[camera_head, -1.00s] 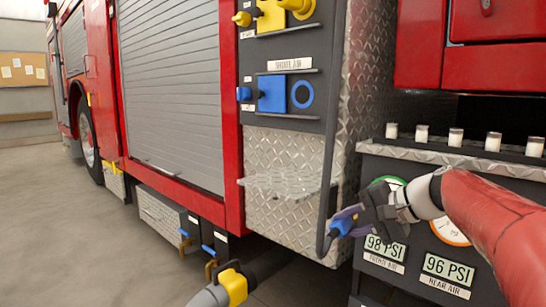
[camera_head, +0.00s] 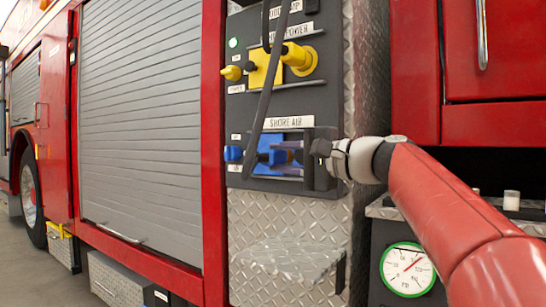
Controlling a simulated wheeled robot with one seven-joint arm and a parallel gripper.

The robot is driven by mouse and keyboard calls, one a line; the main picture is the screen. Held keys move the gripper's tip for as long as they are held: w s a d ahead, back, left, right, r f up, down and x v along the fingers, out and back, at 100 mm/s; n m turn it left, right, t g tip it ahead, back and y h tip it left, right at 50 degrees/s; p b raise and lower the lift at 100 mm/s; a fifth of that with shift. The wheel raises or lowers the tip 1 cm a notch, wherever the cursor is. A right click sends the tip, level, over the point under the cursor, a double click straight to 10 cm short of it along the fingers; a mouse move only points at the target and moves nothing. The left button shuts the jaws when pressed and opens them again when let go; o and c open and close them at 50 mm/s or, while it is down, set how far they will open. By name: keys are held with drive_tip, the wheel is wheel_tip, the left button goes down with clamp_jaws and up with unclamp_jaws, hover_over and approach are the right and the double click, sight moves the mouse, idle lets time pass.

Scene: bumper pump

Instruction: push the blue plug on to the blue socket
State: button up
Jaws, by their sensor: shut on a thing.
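My gripper (camera_head: 285,158) is at the SHORE AIR panel, reaching in from the right. It is shut on the blue plug (camera_head: 276,157), which shows partly between the dark fingers, in front of the blue fitting's place. A dark hose (camera_head: 264,95) runs from above down to the plug's left side. The blue socket, a ring on the right of the panel, is hidden behind the gripper and plug. I cannot tell whether plug and socket touch. A blue lever (camera_head: 233,153) shows at the panel's left.
Above are a yellow plug on its socket (camera_head: 299,59) and a yellow lever (camera_head: 231,73). A diamond-plate step (camera_head: 290,258) juts out below. A pressure gauge (camera_head: 408,270) and a white cup (camera_head: 511,200) are at the lower right. Red cabinet doors (camera_head: 495,50) stand right.

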drive_tip(key=shift+w+d+p, duration=0.45)
drive_tip(key=shift+w+d, duration=0.1)
drive_tip(key=shift+w, duration=0.25)
drive_tip(key=shift+w+d+p, duration=0.45)
drive_tip(key=shift+w+d, duration=0.1)
drive_tip(key=shift+w, duration=0.25)
drive_tip(key=shift+w+d+p, duration=0.45)
drive_tip(key=shift+w+d, duration=0.1)
drive_tip(key=shift+w, duration=0.25)
drive_tip(key=shift+w+d+p, duration=0.35)
drive_tip(key=shift+w, duration=0.15)
drive_tip(key=o, duration=1)
